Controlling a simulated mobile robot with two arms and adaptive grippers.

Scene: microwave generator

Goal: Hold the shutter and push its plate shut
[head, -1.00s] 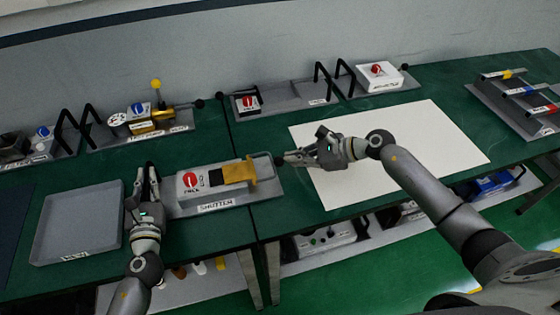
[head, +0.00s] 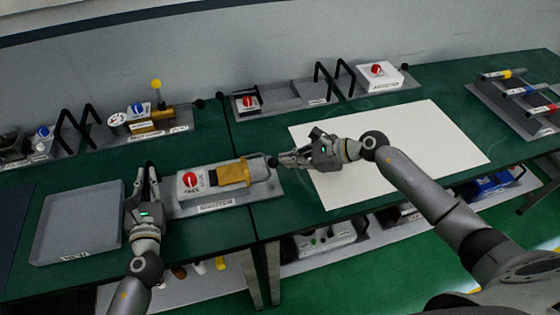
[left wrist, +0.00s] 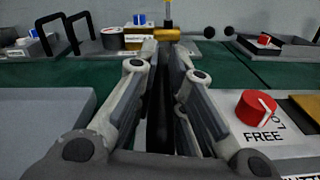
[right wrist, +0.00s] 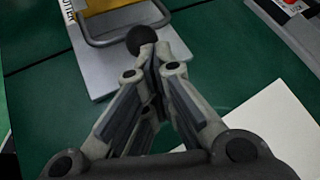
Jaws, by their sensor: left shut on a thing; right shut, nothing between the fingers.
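The shutter (head: 217,206) is a grey base with a white block, a red knob (head: 190,180) marked FREE and a yellow plate (head: 233,174). A grey wire loop with a black ball (head: 272,162) extends right from the plate; the ball also shows in the right wrist view (right wrist: 140,38). My left gripper (head: 147,172) is at the shutter's left end, shut on a dark upright bar, seemingly its handle (left wrist: 160,105). My right gripper (head: 281,161) is shut and empty, fingertips at the ball, seemingly touching it. The red knob also shows in the left wrist view (left wrist: 257,107).
A grey tray (head: 75,252) lies left of my left gripper. A white sheet (head: 430,130) lies under my right arm. Other units with black handles stand along the back, including one with a gauge (head: 117,120). A rack (head: 490,100) stands at the far right.

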